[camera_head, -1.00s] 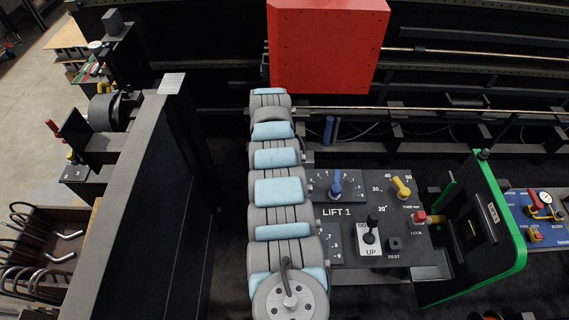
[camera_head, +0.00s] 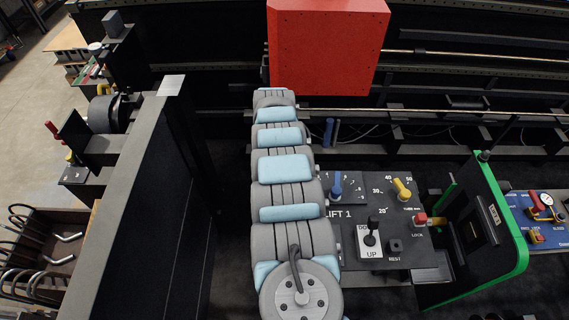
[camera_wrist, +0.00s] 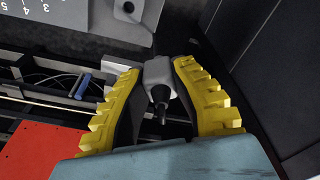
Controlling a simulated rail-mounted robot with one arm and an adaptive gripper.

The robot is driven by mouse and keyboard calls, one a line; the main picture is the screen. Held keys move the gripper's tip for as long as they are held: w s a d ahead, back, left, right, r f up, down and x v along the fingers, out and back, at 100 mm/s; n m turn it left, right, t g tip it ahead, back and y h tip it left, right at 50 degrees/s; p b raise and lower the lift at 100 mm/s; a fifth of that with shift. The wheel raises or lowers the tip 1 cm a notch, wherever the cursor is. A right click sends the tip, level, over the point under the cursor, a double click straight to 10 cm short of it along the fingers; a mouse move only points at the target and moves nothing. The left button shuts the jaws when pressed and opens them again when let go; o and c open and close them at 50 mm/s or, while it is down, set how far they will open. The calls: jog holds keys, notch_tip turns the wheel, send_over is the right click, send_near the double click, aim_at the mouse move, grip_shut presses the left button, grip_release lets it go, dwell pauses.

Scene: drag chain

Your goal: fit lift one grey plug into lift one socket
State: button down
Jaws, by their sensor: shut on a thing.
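In the wrist view my gripper (camera_wrist: 159,70) has two yellow ribbed fingers closed on a grey plug (camera_wrist: 158,75). A dark, narrow end of the plug points toward the bottom of the picture. The plug appears clear of the panel. A grey panel corner with a dark round opening or knob shows at the top; I cannot tell whether this is the socket. In the head view the LIFT 1 panel (camera_head: 387,219) is partly covered by my arm, and I cannot make out the gripper, plug or socket there.
A red block (camera_head: 327,45) stands behind my arm. A green-edged frame (camera_head: 520,250) is right of the panel, and a dark wall (camera_head: 140,210) is at the left. A blue upright part (camera_head: 328,131) also shows in the wrist view (camera_wrist: 82,87). Levers and knobs stick up from the panel.

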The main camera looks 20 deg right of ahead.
jog(key=shift+a, duration=0.15)
jog(key=shift+w+d+f, duration=0.1)
jog(key=shift+w+d, duration=0.05)
jog(key=shift+d, duration=0.1)
dwell(0.6)
jog(key=shift+n, duration=0.4)
jog(key=shift+d+f+n, duration=0.2)
jog(key=shift+n, duration=0.1)
jog(key=shift+s+d+n+b, duration=0.2)
jog(key=shift+s+n+b, duration=0.15)
jog(key=shift+n+b, duration=0.05)
jog(key=s+d+n, duration=0.1)
jog(key=s+d+f+n+b, duration=0.1)
jog(key=s+d+n, duration=0.1)
jog(key=shift+s+y, duration=0.1)
jog(key=shift+y, duration=0.2)
jog(key=shift+s+p, duration=0.1)
jog(key=shift+p, duration=0.2)
dwell(0.5)
